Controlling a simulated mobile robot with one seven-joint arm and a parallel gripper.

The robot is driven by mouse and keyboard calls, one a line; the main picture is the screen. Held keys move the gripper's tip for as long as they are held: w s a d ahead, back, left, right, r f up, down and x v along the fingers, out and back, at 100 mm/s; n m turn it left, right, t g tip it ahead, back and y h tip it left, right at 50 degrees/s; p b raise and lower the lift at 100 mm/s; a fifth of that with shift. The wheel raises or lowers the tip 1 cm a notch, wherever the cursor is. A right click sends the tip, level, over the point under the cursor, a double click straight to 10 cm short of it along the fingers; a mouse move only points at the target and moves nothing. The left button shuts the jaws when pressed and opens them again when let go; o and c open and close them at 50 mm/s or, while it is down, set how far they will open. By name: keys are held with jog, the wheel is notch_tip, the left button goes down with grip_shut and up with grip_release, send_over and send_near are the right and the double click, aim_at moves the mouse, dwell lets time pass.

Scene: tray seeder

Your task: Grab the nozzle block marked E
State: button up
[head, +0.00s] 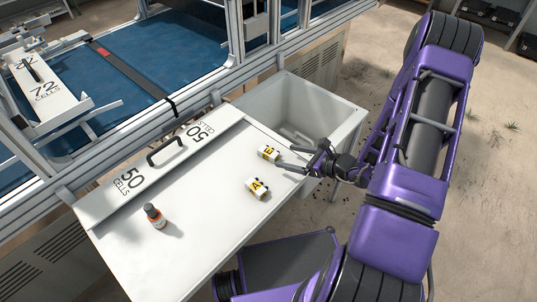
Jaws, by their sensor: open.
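The nozzle block marked E (269,153) is a small white block with a yellow label. It rests on the white tabletop near the right edge. A similar block marked A (257,188) lies a little nearer and to the left of it. My gripper (291,159) is open, just to the right of block E, with its fingers pointing left toward it. One finger is by the far side of block E and the other is between the two blocks' levels. I cannot tell whether a finger touches block E.
An orange-brown bottle (154,216) stands at the table's left. A white plate marked 50 CELLS (150,178) with a black handle (165,152) lies along the table's back. An open white bin (338,117) adjoins the right. The seeder frame (215,80) rises behind.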

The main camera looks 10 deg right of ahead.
aim_at(273, 152)
jog(key=x, duration=0.7)
jog(key=shift+w+a+b, duration=0.25)
jog(key=shift+a+b, duration=0.1)
grip_shut()
